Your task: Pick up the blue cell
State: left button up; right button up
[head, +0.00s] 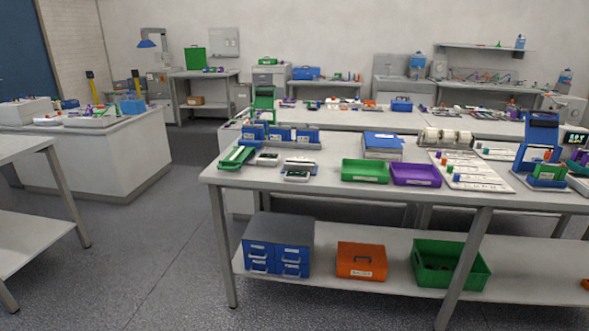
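Neither of my grippers is in the head view. Small coloured cell-like pieces lie in rows on a white mat (487,184) on the near table, right of the purple tray. Some of them look blue, but they are too small to tell which is the blue cell. A blue stand (541,133) at the table's right holds small coloured pieces low down, including green and orange ones. A dark display (575,138) with lit digits stands beside it, cut by the picture's edge.
The near table (330,184) holds a green tray (365,171), a purple tray (416,174) and blue racks at its left. Its lower shelf carries a blue drawer cabinet (277,245), an orange case (361,260) and a green crate (450,264). Grey floor (150,250) lies open at the left.

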aim_at(248, 134)
jog(key=i+j+u, duration=0.1)
jog(key=u, duration=0.25)
jog(key=i+j+u, duration=0.1)
jog(key=u, duration=0.3)
jog(key=i+u, duration=0.2)
jog(key=u, duration=0.15)
jog(key=i+u, duration=0.1)
jog(key=i, duration=0.65)
jog(key=i+l, duration=0.1)
jog(key=i, duration=0.65)
jog(key=i+u, duration=0.3)
jog(key=i, duration=0.45)
jog(key=i+u, duration=0.3)
jog(key=i, duration=0.4)
jog(key=i+z, duration=0.75)
jog(key=i+j+z, duration=0.1)
jog(key=i+z, duration=0.3)
jog(key=i+l+z, duration=0.1)
jog(key=i+z, duration=0.35)
jog(key=i, duration=0.8)
jog(key=i+z, duration=0.4)
jog(key=i+j+z, duration=0.35)
jog(key=l, duration=0.1)
